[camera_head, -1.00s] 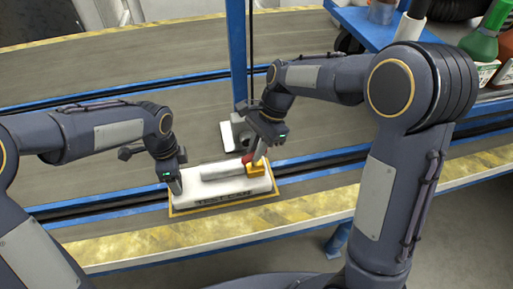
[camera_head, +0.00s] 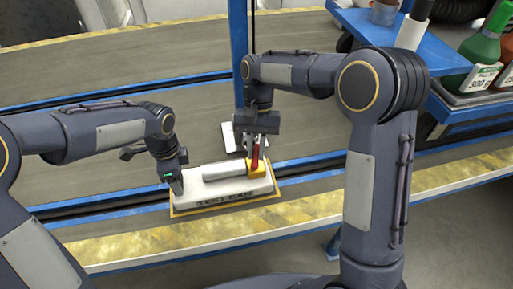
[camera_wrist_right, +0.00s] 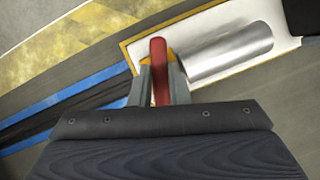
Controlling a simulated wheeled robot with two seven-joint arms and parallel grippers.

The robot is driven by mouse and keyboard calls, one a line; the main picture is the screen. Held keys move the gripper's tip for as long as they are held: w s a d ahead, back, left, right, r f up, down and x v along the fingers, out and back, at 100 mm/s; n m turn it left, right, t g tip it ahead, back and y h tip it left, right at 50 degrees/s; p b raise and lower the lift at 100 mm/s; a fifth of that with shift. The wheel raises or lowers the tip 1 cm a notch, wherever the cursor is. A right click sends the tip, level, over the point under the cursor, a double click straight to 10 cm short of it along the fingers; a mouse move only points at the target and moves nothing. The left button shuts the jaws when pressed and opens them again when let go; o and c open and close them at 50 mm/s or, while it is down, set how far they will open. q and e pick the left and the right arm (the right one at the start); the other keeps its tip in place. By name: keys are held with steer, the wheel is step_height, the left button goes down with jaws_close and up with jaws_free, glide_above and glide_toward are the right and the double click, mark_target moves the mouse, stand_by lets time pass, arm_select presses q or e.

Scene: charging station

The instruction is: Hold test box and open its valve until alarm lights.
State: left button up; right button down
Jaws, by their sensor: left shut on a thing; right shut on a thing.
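The test box (camera_head: 205,192) is a white block with a grey cylinder (camera_head: 222,170) on top and a yellow valve body (camera_head: 257,170) at its right end. My left gripper (camera_head: 176,186) is shut on the box's left end. My right gripper (camera_head: 255,150) is shut on the red valve handle (camera_head: 256,158), above the yellow valve body. In the right wrist view the red handle (camera_wrist_right: 159,70) stands between the two fingers, with the cylinder (camera_wrist_right: 228,52) to the right. No lit alarm can be made out.
A blue post (camera_head: 238,60) rises behind the box, with a small white-faced item (camera_head: 230,137) near its foot. A blue shelf (camera_head: 375,30) with bottles (camera_head: 483,48) stands at the right. The grey belt (camera_head: 100,75) left of the post is clear.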

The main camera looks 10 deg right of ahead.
steer(key=shift+n, duration=0.7)
steer(key=shift+h, duration=0.3)
steer(key=c, duration=1.4)
jaws_free()
steer(key=shift+o, duration=0.2)
steer(key=v, duration=0.7)
steer(key=shift+w+r, duration=0.2)
